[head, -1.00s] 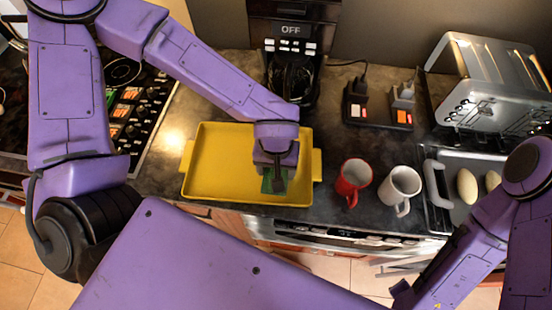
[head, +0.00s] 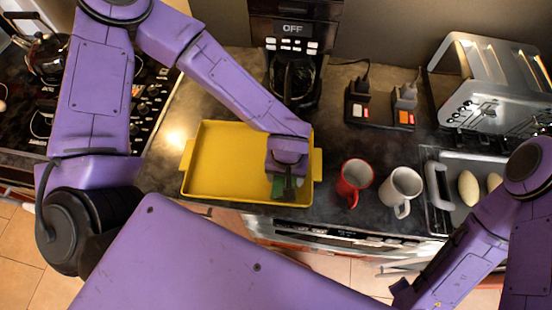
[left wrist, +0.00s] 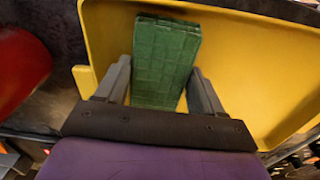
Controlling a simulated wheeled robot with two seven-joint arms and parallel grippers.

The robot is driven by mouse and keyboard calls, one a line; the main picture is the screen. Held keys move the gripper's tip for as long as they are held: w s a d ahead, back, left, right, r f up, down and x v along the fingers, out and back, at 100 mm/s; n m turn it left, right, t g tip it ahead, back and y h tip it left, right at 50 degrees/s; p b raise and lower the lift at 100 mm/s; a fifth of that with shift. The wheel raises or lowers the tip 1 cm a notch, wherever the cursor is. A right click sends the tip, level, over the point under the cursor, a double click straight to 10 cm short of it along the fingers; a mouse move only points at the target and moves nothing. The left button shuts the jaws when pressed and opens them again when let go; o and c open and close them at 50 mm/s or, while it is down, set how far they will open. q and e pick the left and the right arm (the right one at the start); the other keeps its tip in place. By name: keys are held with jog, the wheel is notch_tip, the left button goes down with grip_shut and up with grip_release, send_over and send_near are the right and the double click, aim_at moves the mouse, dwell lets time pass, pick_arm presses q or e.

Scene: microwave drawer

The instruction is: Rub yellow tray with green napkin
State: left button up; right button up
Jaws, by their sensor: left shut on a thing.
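The yellow tray (head: 225,165) lies on the dark counter, left of the mugs, and also fills much of the left wrist view (left wrist: 255,60). My left gripper (head: 284,185) is over the tray's right part, near its front right corner. It is shut on the folded green napkin (left wrist: 165,58), which sits between its two fingers and points into the tray. In the head view the napkin (head: 278,186) is mostly hidden by the gripper. Whether it touches the tray floor is hard to tell. My right arm shows at the right, but its gripper is out of view.
A red mug (head: 352,183) and a white mug (head: 401,190) stand just right of the tray. A coffee maker (head: 293,45) is behind it. A stove (head: 150,100) lies left. A toaster (head: 490,80) and a grey tray (head: 437,180) with pale oval things are at the right.

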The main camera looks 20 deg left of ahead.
pick_arm(q)
jog(key=shift+s+a, duration=0.2)
jog(key=shift+a, duration=0.25)
jog(key=shift+s+a, duration=0.2)
jog(key=shift+a, duration=0.25)
jog(key=shift+s+a+r, duration=0.1)
jog(key=shift+a, duration=0.15)
notch_tip(320, 180, up, 4)
jog(key=shift+d+f, duration=0.1)
jog(key=shift+d, duration=0.05)
jog(key=shift+r, duration=2.1)
